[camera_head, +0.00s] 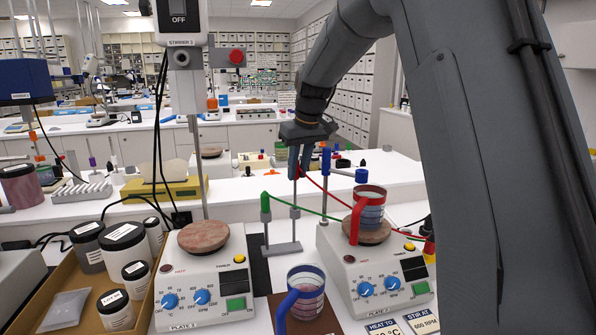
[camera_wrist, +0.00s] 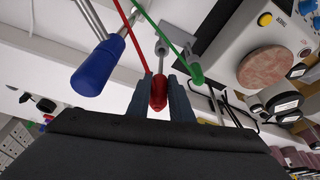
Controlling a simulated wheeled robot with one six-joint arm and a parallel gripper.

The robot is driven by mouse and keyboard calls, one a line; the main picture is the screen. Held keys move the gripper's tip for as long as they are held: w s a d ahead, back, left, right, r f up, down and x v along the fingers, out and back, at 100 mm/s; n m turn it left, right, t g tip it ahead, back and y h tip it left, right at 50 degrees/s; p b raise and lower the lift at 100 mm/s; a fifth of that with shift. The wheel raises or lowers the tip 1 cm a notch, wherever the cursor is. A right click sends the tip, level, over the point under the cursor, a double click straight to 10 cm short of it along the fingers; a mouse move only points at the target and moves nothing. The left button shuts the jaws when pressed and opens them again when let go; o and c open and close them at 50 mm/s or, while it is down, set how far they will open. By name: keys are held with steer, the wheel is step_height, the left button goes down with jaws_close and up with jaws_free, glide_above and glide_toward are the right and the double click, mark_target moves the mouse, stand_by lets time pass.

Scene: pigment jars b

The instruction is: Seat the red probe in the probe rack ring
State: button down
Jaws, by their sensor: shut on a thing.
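My gripper (camera_head: 299,163) is shut on the red probe (camera_wrist: 158,92), whose red handle shows between the two fingers in the wrist view; its cable runs away as a red line. The probe rack (camera_head: 283,247) is a grey stand with a flat base and thin upright between the two hotplates. My gripper is at the top of that upright in the head view. The green probe (camera_head: 265,207) is upright at the rack's left side, and the blue probe (camera_head: 325,161) is to the right.
Hotplates stand left (camera_head: 205,288) and right (camera_head: 372,285) of the rack. A red-handled beaker (camera_head: 369,212) is on the right one. A blue-handled beaker (camera_head: 304,292) stands in front. A tray of jars (camera_head: 55,298) is at left. Red and green cables cross near the rack.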

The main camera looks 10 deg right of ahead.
steer(key=shift+r+p, duration=1.7)
steer(key=shift+r, duration=0.65)
steer(key=shift+p, duration=0.5)
stand_by(0.6)
steer(key=shift+f+b, duration=1.55)
steer(key=shift+f, duration=1.75)
steer(key=c, duration=1.5)
jaws_free()
steer(key=shift+r, duration=0.1)
steer(key=shift+b+v, duration=1.15)
steer(key=shift+v, duration=2.7)
